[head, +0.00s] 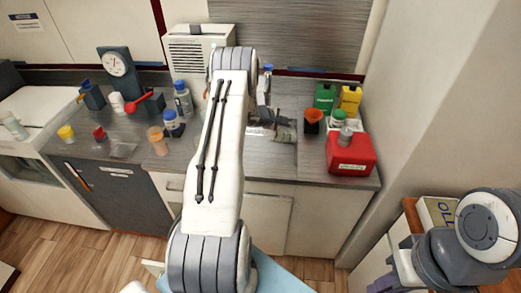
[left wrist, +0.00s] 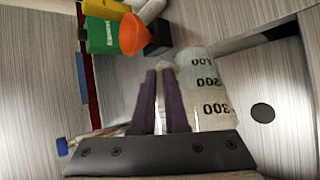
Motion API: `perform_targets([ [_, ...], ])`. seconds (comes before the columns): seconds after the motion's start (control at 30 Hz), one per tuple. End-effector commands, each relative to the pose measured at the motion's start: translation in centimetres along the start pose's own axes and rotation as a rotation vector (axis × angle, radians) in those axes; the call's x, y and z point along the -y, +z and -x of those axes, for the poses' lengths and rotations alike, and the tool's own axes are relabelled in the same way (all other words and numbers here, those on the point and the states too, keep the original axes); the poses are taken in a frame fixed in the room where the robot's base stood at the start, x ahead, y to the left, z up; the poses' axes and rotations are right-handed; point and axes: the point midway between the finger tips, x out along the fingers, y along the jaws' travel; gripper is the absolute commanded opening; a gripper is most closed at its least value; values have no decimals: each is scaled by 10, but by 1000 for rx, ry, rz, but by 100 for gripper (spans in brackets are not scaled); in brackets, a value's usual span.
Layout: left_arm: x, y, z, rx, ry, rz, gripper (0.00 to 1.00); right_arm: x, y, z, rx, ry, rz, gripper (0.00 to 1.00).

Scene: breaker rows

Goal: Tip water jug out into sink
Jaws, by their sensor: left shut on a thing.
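The water jug (left wrist: 205,92) is a pale, translucent vessel with 100, 200 and 300 marks, right of my fingers in the left wrist view. My left gripper (left wrist: 159,75) is shut on its handle side. In the head view, my left gripper (head: 284,130) is over the sink area, with the pale jug (head: 258,131) beside it, small and partly hidden. The sink (left wrist: 285,85) has a round dark drain (left wrist: 262,112), right of the jug in the wrist view. I cannot tell the jug's exact tilt or see water in it. My right gripper is out of view.
A red jerrycan (head: 350,155), an orange funnel (head: 313,116), a green container (head: 325,97) and a yellow container (head: 349,100) stand right of the sink. Bottles, cups and a gauge (head: 116,65) stand on the left counter. The wall is close behind.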

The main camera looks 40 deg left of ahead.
Motion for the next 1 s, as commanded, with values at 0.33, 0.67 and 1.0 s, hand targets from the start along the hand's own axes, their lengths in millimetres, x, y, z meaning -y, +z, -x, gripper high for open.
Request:
perform_targets([
  [0.33,1,1,-1,29,35,14,0,0,0,-3,0,0,0,27],
  [0.67,2,0,-1,56,68,29,0,0,0,-4,0,0,0,27],
  [1.0,4,-1,-2,77,95,38,0,-1,1,-11,0,0,0,27],
])
